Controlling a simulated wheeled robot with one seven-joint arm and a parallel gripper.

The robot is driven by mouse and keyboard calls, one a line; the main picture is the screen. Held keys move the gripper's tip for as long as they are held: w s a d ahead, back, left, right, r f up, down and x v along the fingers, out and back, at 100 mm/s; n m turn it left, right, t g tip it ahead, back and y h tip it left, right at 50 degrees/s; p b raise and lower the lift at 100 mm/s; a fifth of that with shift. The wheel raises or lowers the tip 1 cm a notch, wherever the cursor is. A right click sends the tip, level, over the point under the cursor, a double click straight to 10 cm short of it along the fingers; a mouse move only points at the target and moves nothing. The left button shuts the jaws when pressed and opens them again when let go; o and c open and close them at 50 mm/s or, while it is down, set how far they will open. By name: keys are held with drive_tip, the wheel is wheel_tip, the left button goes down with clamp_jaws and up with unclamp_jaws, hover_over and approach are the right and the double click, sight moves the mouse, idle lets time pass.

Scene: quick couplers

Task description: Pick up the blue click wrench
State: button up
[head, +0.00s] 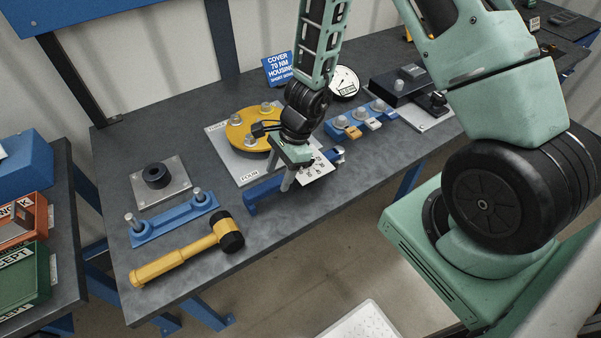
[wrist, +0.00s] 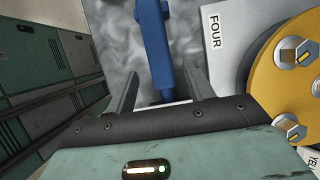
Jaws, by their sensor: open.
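The blue click wrench (head: 262,191) lies on the dark bench top near its front edge, in front of the yellow-flanged plate. A white printed card (head: 317,168) lies over or against its right part. My gripper (head: 293,180) is above the wrench's middle, pointing down, and hides part of it. In the wrist view the wrench's blue shaft (wrist: 155,40) runs down the picture into the gap between the two fingers of my gripper (wrist: 163,82). The fingers are apart, one on each side of the shaft. I cannot tell the remaining height above the wrench.
The plate with the yellow flange (head: 241,130) and bolts sits just behind the wrench. A yellow mallet (head: 180,255), a blue bar with two posts (head: 174,219) and a plate with a black ring (head: 160,183) lie left. A blue rack (head: 361,121) stands right.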

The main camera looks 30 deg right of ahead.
sight(276, 180)
drive_tip(key=x, duration=0.4)
drive_tip(key=shift+w+a+f+b, duration=0.1)
drive_tip(key=shift+a+f+b, duration=0.05)
drive_tip(key=shift+f+b, duration=0.25)
drive_tip(key=shift+c, duration=0.3)
clamp_jaws()
